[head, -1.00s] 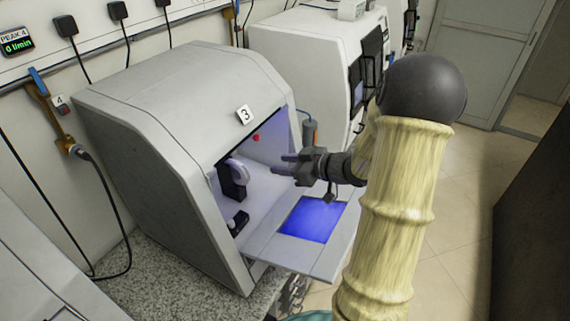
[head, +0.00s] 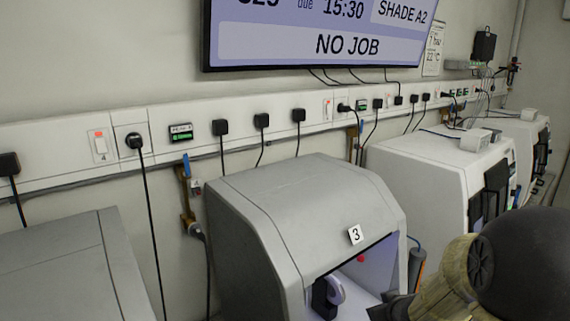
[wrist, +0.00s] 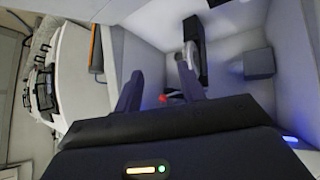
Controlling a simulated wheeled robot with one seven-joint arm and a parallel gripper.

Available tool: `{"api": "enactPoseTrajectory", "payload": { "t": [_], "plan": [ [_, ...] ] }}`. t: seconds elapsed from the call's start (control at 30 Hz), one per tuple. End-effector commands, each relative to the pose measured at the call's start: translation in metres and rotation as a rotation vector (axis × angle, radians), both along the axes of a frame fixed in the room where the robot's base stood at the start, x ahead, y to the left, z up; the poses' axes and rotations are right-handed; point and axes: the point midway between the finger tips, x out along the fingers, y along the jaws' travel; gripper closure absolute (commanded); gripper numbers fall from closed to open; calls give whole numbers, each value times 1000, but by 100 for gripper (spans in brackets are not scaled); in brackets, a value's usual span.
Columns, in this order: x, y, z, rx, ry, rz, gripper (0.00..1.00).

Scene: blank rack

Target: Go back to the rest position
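My gripper (wrist: 158,82) is open in the wrist view, its two dark fingers apart with nothing held between them. It points into the pale interior of the machine marked 3 (head: 290,215). Inside, a dark holder with a light grey ring (wrist: 190,52) lies beyond the right finger, and a red spot shows between the fingers. In the head view my arm comes in at the bottom right, in front of the machine's opening, and the fingers are cut off or hidden. The holder with its ring (head: 328,292) also shows there inside the opening.
Another white machine (head: 430,180) stands to the right, and a grey one (head: 70,265) to the left. A wall screen (head: 320,35) reads NO JOB. Plugs and cables hang from the wall rail (head: 75,155). A small dark block (wrist: 258,63) sits inside machine 3.

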Motion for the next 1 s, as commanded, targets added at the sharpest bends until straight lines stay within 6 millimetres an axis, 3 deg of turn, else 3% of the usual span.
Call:
{"api": "enactPoseTrajectory", "payload": {
  "t": [0.3,0.43,0.57,0.83,1.0],
  "plan": [
    [-105,55,-14,41,377,-186,60],
    [-139,75,-17,86,492,-212,60],
    [-151,81,-18,106,534,-222,60],
    [-150,80,-16,106,532,-223,60],
    [-150,80,5,105,531,-224,60]
  ]
}}
